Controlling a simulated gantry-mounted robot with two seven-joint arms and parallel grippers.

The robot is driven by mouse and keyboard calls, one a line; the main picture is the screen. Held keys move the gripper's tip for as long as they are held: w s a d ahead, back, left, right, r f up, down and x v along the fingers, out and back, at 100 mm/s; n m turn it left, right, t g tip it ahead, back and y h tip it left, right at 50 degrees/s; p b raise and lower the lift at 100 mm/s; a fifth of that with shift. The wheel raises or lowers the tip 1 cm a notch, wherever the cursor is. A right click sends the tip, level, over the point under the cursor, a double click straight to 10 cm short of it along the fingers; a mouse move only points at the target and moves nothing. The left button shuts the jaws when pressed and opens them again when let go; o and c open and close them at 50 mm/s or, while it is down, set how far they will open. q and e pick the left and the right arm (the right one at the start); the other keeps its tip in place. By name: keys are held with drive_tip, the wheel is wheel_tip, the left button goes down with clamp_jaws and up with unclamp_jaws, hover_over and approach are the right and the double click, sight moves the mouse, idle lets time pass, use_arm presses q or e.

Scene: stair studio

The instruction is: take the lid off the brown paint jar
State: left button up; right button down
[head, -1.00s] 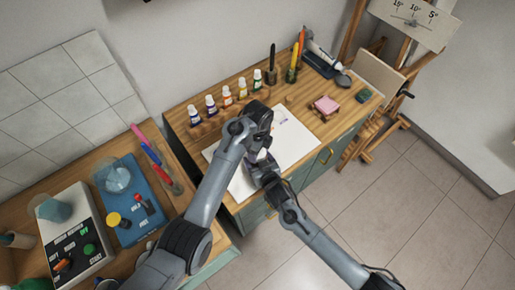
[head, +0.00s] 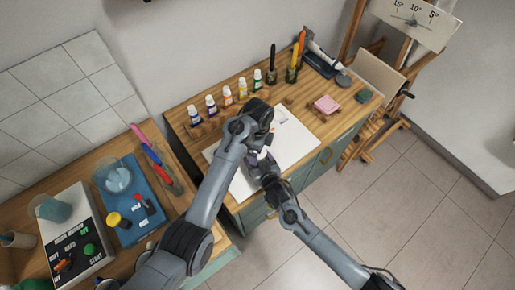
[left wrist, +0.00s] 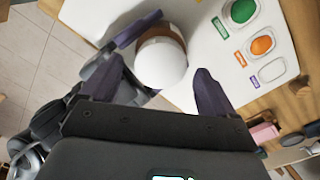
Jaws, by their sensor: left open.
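The brown paint jar (left wrist: 166,31) shows in the left wrist view as a brown body under a round white lid (left wrist: 160,63). My left gripper (left wrist: 155,82) is open, with one dark finger on each side of the lid and gaps beside it. My right gripper (left wrist: 138,58) comes in from the left of that view, its fingers on either side of the jar body, and appears to hold it. In the head view my right gripper (head: 260,165) is close to my left gripper (head: 254,151) above the white paper; the arms hide the jar.
White paper (head: 295,140) with colored patches lies on the wooden cabinet top. Several paint bottles (head: 228,95) stand along the back left. A pink block (head: 326,104) and a green block (head: 362,96) lie at right. A blue tray (head: 128,225) is on the left bench.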

use_arm(q)
wheel_tip(320, 180, up, 3)
drive_tip(key=shift+w+r, duration=0.1)
drive_tip(key=shift+r, duration=0.05)
drive_tip(key=shift+c, duration=0.4)
use_arm(e)
drive_tip(key=shift+d+f, duration=0.1)
use_arm(q)
drive_tip(key=m, duration=0.1)
drive_tip(key=s+m, duration=0.1)
drive_tip(key=shift+s+a+f+m+y, duration=0.1)
drive_tip(key=shift+a+f+m+y, duration=0.2)
drive_tip(key=shift+a, duration=0.05)
drive_tip(key=shift+s+a+r+m+g, duration=0.1)
drive_tip(key=shift+m+g, duration=0.2)
drive_tip(key=shift+m, duration=0.3)
drive_tip(key=shift+r+m, duration=0.45)
drive_tip(key=shift+m, duration=0.45)
drive_tip(key=shift+w+d+r+m, duration=0.2)
drive_tip(key=shift+r+m, duration=0.1)
drive_tip(key=shift+r, duration=0.15)
drive_tip(key=shift+w+d+r+m, duration=0.1)
drive_tip(key=shift+w+r+m, duration=0.15)
drive_tip(key=shift+r, duration=0.2)
drive_tip(key=shift+w+d+r, duration=0.1)
drive_tip(key=shift+w+r, duration=0.05)
drive_tip(key=shift+r, duration=0.1)
drive_tip(key=shift+w, duration=0.1)
drive_tip(key=shift+f, duration=3.65)
